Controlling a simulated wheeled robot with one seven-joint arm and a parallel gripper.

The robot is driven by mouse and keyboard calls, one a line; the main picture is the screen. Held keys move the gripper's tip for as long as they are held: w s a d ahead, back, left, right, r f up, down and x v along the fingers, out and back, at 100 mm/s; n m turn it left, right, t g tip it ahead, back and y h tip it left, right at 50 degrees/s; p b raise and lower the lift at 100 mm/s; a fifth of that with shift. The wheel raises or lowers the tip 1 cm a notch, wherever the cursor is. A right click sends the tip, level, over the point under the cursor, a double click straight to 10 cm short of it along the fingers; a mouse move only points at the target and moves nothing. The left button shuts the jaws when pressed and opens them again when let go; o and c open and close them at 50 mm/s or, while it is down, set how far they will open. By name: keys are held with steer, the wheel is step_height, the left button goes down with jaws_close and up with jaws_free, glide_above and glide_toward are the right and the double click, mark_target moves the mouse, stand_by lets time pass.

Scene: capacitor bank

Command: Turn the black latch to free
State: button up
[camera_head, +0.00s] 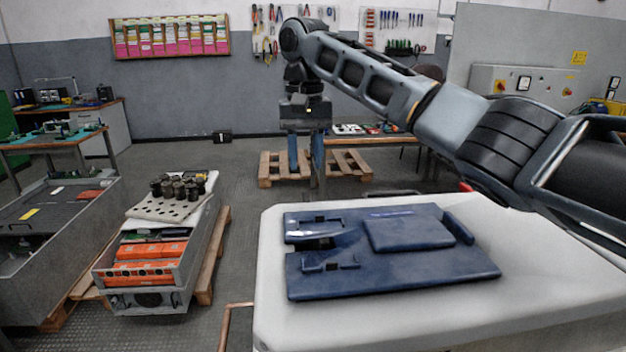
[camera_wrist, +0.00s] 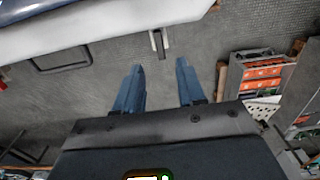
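The capacitor bank is a grey open-topped case (camera_head: 188,272) at the lower left of the head view, with orange modules (camera_head: 150,262) inside. It also shows at the right of the wrist view (camera_wrist: 236,78). I cannot make out a black latch in either view; it is too small or hidden. My gripper (camera_head: 305,158) hangs fingers-down from the raised arm, right of and beyond the case, well apart from it. In the wrist view my gripper (camera_wrist: 160,66) has its two blue fingers spread, with only floor between them.
A perforated plate (camera_head: 150,207) with several dark cylinders (camera_head: 178,187) lies on the case. A white-topped table (camera_head: 275,308) carries a dark blue fixture (camera_head: 400,265). Workbenches (camera_head: 50,140) stand at left and pallets (camera_head: 348,165) behind. Open floor (camera_head: 245,215) lies between case and table.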

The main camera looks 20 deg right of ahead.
mark_target(306, 196)
steer(key=shift+f+p, duration=0.4)
steer(key=shift+f, duration=3.45)
steer(key=shift+c, duration=0.4)
jaws_close()
